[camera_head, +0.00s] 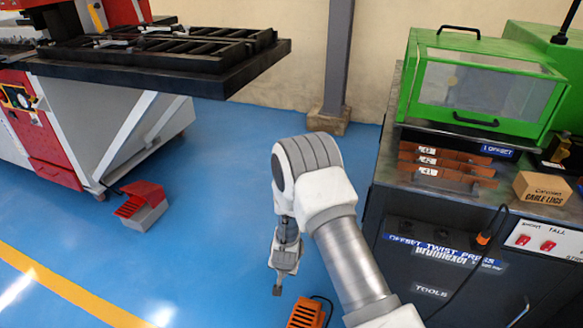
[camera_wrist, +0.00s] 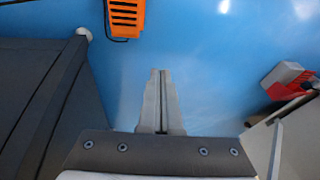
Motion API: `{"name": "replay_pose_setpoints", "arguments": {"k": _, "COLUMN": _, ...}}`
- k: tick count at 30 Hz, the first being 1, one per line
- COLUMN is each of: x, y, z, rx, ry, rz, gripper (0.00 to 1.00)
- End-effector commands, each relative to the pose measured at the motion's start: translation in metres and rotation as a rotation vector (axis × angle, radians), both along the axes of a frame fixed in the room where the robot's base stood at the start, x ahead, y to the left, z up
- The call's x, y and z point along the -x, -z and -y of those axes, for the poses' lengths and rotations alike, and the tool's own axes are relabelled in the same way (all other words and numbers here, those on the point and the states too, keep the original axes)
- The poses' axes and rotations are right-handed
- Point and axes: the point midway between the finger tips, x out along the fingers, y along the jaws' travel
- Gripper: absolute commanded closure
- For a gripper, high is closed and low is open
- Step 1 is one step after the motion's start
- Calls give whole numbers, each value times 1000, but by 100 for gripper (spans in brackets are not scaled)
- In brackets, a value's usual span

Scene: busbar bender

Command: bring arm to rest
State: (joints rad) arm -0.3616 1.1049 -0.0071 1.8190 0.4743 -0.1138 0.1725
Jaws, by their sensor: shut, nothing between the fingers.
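My arm reaches out from the bottom right in the head view and bends down at the elbow. My gripper (camera_head: 277,289) hangs low over the blue floor, left of the dark bench. In the wrist view my gripper (camera_wrist: 161,72) points over bare blue floor, its two grey fingers pressed together. The fingers are shut with nothing between them. The gripper touches nothing that I can see.
The dark bench (camera_head: 410,262) with the green machine (camera_head: 478,85) stands to the right. An orange object (camera_head: 306,313) lies on the floor near my gripper. A red and grey pedal (camera_head: 143,206) lies left. A pillar (camera_head: 337,60) stands behind; open floor lies between.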

Motion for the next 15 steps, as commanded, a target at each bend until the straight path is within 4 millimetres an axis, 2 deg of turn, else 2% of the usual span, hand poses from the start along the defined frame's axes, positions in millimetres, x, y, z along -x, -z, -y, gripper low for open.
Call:
{"name": "replay_pose_setpoints", "arguments": {"k": 1, "x": -8, "y": -26, "z": 0, "rx": -13, "ry": -8, "rz": 12, "gripper": 100}}
{"name": "replay_pose_setpoints", "arguments": {"k": 6, "x": -19, "y": -100, "z": 5, "rx": -41, "ry": -45, "rz": 28, "gripper": 100}}
{"name": "replay_pose_setpoints", "arguments": {"k": 11, "x": -18, "y": -166, "z": 15, "rx": -56, "ry": -80, "rz": 44, "gripper": 100}}
{"name": "replay_pose_setpoints", "arguments": {"k": 15, "x": -10, "y": -222, "z": 27, "rx": -62, "ry": -112, "rz": 61, "gripper": 100}}
